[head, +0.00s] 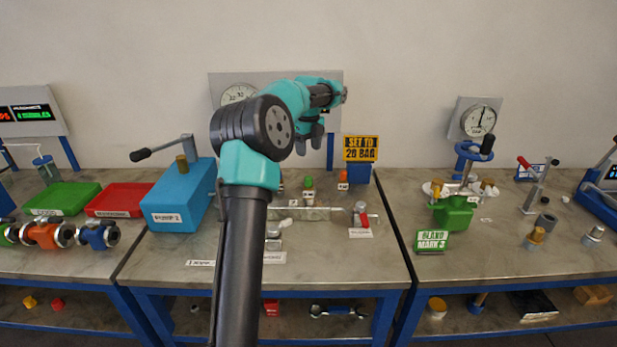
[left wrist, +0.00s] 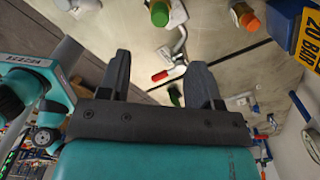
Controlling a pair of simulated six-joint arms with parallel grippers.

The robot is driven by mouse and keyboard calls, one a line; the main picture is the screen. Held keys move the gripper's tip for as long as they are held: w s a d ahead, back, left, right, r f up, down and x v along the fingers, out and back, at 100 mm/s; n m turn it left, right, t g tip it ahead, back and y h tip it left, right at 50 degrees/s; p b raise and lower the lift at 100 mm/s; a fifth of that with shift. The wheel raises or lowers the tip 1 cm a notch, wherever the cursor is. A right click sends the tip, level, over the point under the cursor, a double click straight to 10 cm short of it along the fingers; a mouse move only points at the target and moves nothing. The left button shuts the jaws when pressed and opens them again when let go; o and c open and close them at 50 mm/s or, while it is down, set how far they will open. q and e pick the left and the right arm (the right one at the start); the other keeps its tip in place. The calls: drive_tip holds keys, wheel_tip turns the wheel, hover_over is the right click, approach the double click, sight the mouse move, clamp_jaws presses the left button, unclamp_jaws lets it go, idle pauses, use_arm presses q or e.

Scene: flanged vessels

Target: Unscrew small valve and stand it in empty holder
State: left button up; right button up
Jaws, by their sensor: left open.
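My left gripper (head: 311,137) hangs above the back of the middle bench in the head view. In the left wrist view its two fingers (left wrist: 161,62) are apart with nothing between them. A small metal fitting with a red lever (head: 362,217), possibly the small valve, stands on the right part of the middle bench, below and right of the gripper. A red lever with a bent metal rod (left wrist: 170,72) shows beyond the fingers in the left wrist view. I cannot tell which part is the empty holder. My right gripper is not in view.
Green-capped (head: 308,183) and orange-capped (head: 343,178) fittings stand at the back of the bench, by the yellow "SET TO 20 BAR" sign (head: 361,148). A blue pump box (head: 178,205) stands left. The bench's front right is clear. My left arm hides part of the middle.

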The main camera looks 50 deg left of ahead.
sight(308, 177)
use_arm(q)
wheel_tip(308, 177, down, 12)
idle(0.5)
clamp_jaws()
idle(0.5)
